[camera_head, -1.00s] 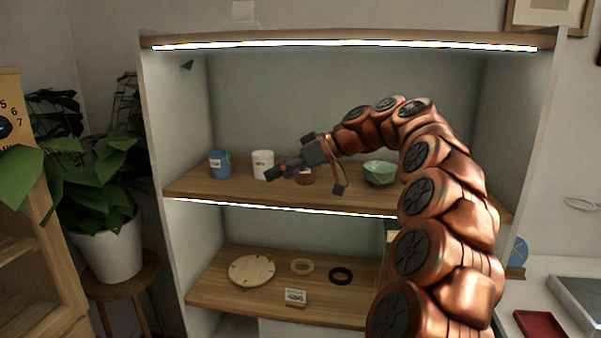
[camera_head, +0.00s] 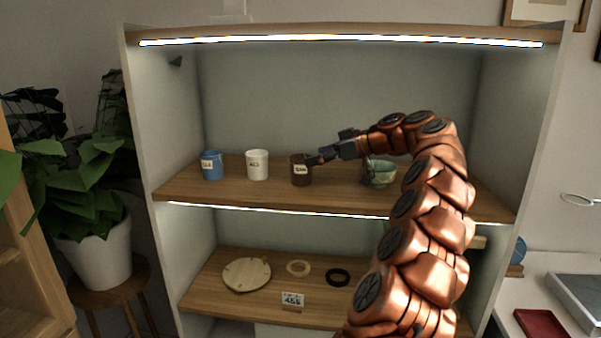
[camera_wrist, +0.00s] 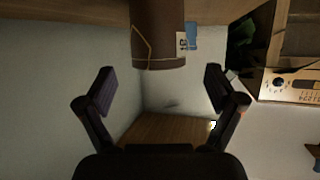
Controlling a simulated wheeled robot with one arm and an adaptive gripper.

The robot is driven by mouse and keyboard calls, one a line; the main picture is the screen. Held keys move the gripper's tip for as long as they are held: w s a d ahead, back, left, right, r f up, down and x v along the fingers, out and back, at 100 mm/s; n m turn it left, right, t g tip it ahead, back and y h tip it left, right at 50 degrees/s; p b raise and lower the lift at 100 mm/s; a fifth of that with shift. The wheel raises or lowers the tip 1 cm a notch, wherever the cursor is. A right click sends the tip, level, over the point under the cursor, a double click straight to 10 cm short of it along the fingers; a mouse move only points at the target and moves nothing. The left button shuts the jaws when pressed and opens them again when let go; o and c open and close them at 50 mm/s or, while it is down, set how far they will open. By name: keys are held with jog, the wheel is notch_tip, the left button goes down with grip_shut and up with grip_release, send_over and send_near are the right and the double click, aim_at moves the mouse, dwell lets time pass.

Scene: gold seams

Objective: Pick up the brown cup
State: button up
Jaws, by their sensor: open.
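The brown cup (camera_head: 301,170) stands upright on the upper shelf (camera_head: 240,193), with a white label on its front. In the wrist view the brown cup (camera_wrist: 157,36) appears upside down at the top, with a gold seam and a label; its far part is cut off by the frame edge. My gripper (camera_head: 315,161) is just right of the cup in the head view, reaching in from the right. In the wrist view my gripper (camera_wrist: 158,84) has its two fingers spread wide, with nothing between them; the cup lies beyond the fingertips.
A white cup (camera_head: 257,165) and a blue cup (camera_head: 211,166) stand left of the brown cup. A green bowl (camera_head: 382,173) is to the right, beneath my arm.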

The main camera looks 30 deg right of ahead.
aim_at(301, 170)
jog(key=shift+p+x, duration=1)
jog(key=shift+x, duration=1.6)
jog(key=shift+c, duration=0.3)
jog(key=c, duration=1.3)
